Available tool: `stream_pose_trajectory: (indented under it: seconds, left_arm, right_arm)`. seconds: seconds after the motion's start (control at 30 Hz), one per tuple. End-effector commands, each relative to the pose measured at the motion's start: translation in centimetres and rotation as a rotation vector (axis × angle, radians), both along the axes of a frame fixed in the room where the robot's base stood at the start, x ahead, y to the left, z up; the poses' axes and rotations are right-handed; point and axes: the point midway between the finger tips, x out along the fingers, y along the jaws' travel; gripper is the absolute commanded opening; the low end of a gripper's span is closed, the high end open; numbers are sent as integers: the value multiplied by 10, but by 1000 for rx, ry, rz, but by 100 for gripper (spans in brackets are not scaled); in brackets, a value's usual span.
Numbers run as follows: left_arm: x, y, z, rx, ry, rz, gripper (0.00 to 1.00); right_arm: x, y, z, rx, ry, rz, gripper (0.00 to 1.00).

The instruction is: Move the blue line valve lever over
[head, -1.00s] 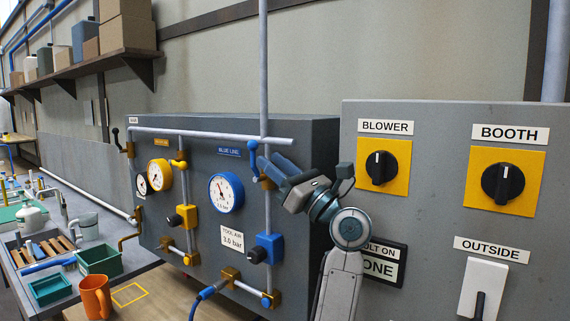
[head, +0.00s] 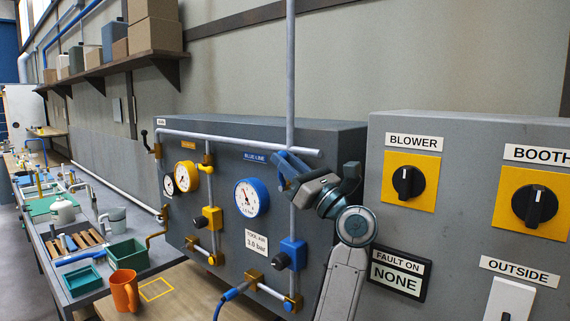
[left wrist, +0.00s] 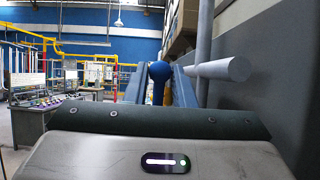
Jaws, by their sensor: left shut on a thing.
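The blue line valve lever (left wrist: 160,72) shows its round blue knob between my fingers in the left wrist view. My left gripper (head: 291,166) is shut on it at the upper right of the grey panel, below the BLUE LINE label (head: 255,157). The gripper also shows in the left wrist view (left wrist: 160,84), with a blue finger on each side of the knob. In the head view the fingers hide most of the lever, so its exact angle is hard to tell. The blue-rimmed gauge (head: 251,198) is to the left of the gripper. My right gripper is not in view.
A grey pipe (head: 291,75) rises beside the gripper and a horizontal pipe (head: 235,142) crosses the panel top. A blue regulator (head: 291,253) is below. The BLOWER and BOOTH switch box (head: 395,226) stands close on the right. An orange mug (head: 124,291) stands at lower left.

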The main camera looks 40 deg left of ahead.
Motion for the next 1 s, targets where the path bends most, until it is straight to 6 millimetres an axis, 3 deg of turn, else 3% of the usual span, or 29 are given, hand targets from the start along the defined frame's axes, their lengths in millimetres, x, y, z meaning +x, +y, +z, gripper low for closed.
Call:
stream_pose_trajectory:
  seconds: [0.2,0.63,1.0]
  left_arm:
    - [-1,-14,-5,-4,1,-2,10]
    - [-1,-17,-5,-1,0,-2,10]
    - [-3,-35,-13,-1,-1,-2,10]
  right_arm:
    - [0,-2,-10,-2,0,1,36]
    - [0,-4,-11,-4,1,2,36]
    - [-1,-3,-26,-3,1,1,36]
